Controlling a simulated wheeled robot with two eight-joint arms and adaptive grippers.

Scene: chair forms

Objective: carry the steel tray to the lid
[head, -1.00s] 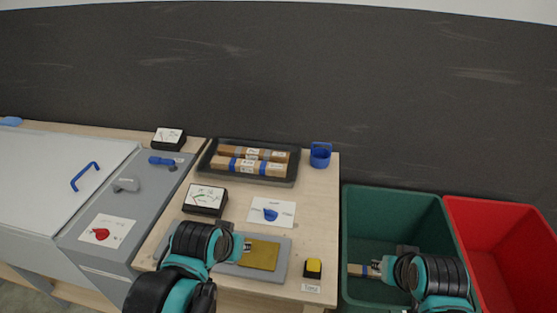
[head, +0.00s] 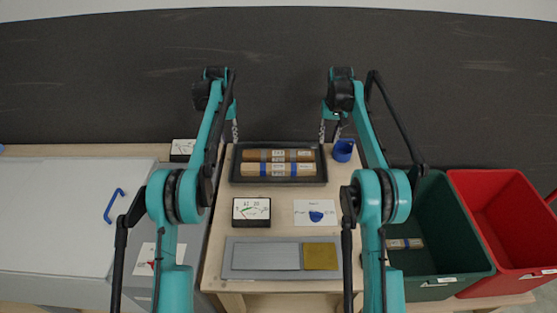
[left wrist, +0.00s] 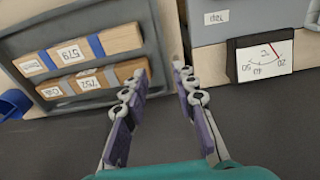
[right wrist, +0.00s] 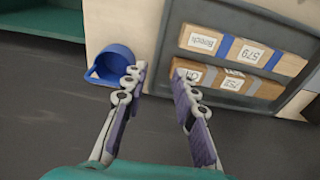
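The dark steel tray (head: 279,181) sits at the back of the wooden table and holds two wrapped wooden blocks (head: 278,162). My left gripper (head: 236,138) is at its back left corner, and my right gripper (head: 329,136) at its back right corner. In the left wrist view the fingers (left wrist: 160,72) are open, with the tray's side rim (left wrist: 154,35) ahead in the gap. In the right wrist view the fingers (right wrist: 158,72) are open, with the rim (right wrist: 166,35) ahead. Contact cannot be told. The pale lid (head: 75,200) with a blue handle (head: 114,206) is at left.
A gauge (head: 251,212), a white card with a blue part (head: 315,212) and a grey board (head: 232,274) lie in front of the tray. A blue cup (head: 343,150) stands right of it. Green (head: 450,235) and red (head: 500,215) bins are at right; a dark wall stands behind.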

